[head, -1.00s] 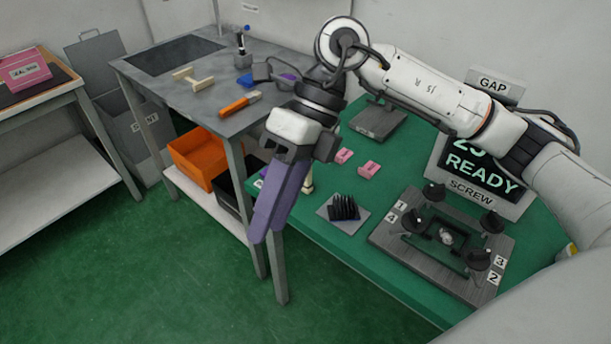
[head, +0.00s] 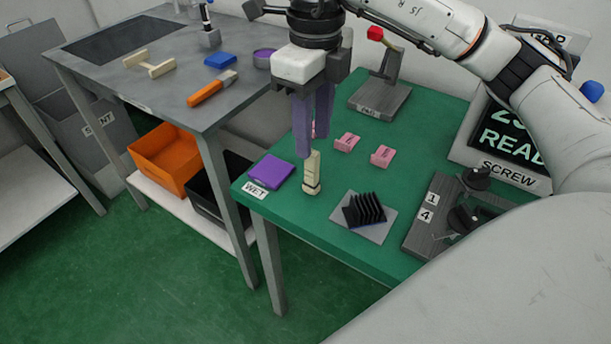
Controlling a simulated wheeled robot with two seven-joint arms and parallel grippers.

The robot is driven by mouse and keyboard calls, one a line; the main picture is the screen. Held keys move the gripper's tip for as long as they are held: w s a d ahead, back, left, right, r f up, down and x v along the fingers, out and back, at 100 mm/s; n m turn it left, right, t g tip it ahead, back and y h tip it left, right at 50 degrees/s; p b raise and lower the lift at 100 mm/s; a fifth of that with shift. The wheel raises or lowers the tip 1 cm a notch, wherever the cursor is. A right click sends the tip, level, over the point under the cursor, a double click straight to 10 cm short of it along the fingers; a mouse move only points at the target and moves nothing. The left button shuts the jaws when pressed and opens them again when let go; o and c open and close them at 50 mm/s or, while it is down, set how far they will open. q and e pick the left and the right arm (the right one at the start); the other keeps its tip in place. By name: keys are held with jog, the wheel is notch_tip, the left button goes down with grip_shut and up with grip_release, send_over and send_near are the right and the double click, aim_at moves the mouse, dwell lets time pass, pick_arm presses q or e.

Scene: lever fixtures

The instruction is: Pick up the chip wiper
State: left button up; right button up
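A cream upright tool with a dark band (head: 312,175) stands near the left edge of the green table; it looks like the chip wiper, though no label on it confirms this. My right gripper (head: 313,146) has purple fingers pointing down, just above and slightly behind the tool's top in the picture. A narrow gap shows between the fingers and nothing is held in them. Whether a fingertip touches the tool cannot be told. My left gripper is not in view.
A purple pad (head: 271,171) marked WET lies left of the tool. A black finned block on a grey plate (head: 377,231) sits to its right. Two pink blocks (head: 382,156) lie behind. The grey table (head: 150,85) holds an orange-handled brush (head: 212,90) and a cream T-ended piece (head: 149,64).

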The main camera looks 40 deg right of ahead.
aim_at(312, 170)
notch_tip(312, 170, down, 3)
jog(key=shift+s+r, duration=0.1)
jog(key=shift+s, duration=0.05)
jog(key=shift+a+f, duration=0.1)
jog(key=shift+f, duration=3)
grip_shut()
